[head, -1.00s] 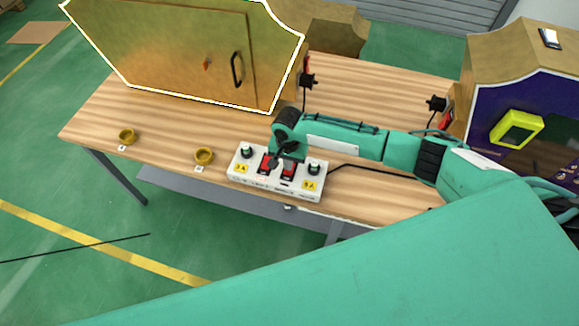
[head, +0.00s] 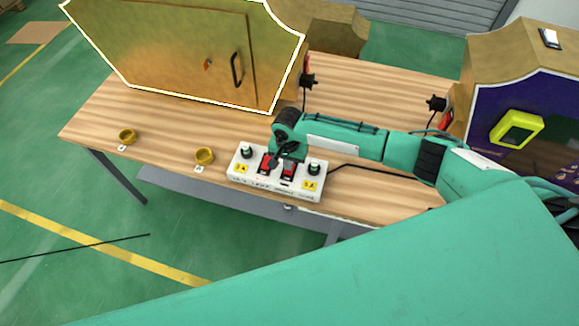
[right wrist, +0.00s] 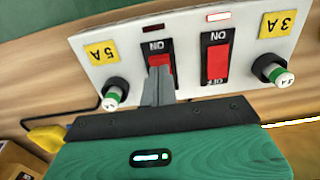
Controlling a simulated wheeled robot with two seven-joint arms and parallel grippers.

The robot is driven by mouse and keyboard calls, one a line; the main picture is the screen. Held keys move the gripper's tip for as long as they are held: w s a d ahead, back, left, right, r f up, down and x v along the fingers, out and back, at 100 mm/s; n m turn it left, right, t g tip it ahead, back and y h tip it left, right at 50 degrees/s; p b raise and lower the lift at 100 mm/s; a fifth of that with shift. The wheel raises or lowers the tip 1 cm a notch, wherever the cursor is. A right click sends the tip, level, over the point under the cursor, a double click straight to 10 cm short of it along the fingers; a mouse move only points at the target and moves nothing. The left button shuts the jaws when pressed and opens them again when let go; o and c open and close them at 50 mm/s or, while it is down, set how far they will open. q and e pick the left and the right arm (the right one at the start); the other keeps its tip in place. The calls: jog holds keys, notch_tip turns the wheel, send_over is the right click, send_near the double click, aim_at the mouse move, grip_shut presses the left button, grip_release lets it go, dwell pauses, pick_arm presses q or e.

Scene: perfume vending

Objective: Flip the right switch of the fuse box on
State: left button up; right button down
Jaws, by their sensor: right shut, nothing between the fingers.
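The fuse box (head: 240,176) is a white box near the table's front edge, with two red rocker switches side by side. The right switch (head: 289,168) is on the side of the yellow 5A label. In the right wrist view the box appears turned round, so this right switch (right wrist: 167,63) is on the left there. My right gripper (right wrist: 157,86) is shut and empty, with its fingertips over the lower part of that switch, partly hiding it; contact is unclear. The indicator by this switch is dark; the one by the left switch (right wrist: 215,63) glows white. My left gripper is out of view.
Black-and-green fuse knobs flank the switches, one (head: 314,169) on the right. A golden cabinet (head: 170,50) stands behind. A black cable (head: 370,169) runs right from the box.

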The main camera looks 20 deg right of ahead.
jog(key=shift+f+b, duration=0.35)
jog(key=shift+f, duration=0.6)
dwell(0.7)
notch_tip(320, 180, up, 7)
jog(key=p, duration=0.8)
dwell(0.5)
